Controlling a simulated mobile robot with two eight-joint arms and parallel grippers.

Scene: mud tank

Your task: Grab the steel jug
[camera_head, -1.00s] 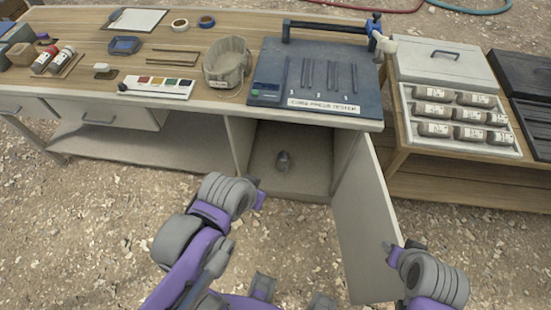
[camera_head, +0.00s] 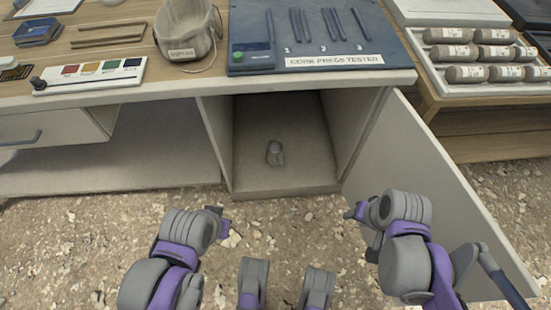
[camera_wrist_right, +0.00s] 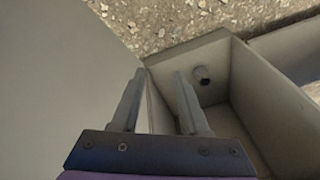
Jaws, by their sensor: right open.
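The steel jug (camera_head: 275,153) is a small grey vessel on the floor of the open cabinet under the workbench. It also shows in the right wrist view (camera_wrist_right: 202,76), beyond the right finger. My right gripper (camera_wrist_right: 160,76) is open and empty, with its fingers apart in front of the cabinet's side and door edge. In the head view my right gripper (camera_head: 357,212) is beside the open door, to the right of the jug and apart from it. My left gripper (camera_head: 222,223) is in front of the cabinet, low and left of the jug; its jaws are not clear.
The cabinet door (camera_head: 425,185) hangs open on the right, close to my right arm. The workbench top (camera_head: 112,97) carries a core press tester (camera_head: 305,40), a canvas bag (camera_head: 188,30) and a colour strip (camera_head: 90,76). Gravel ground lies in front.

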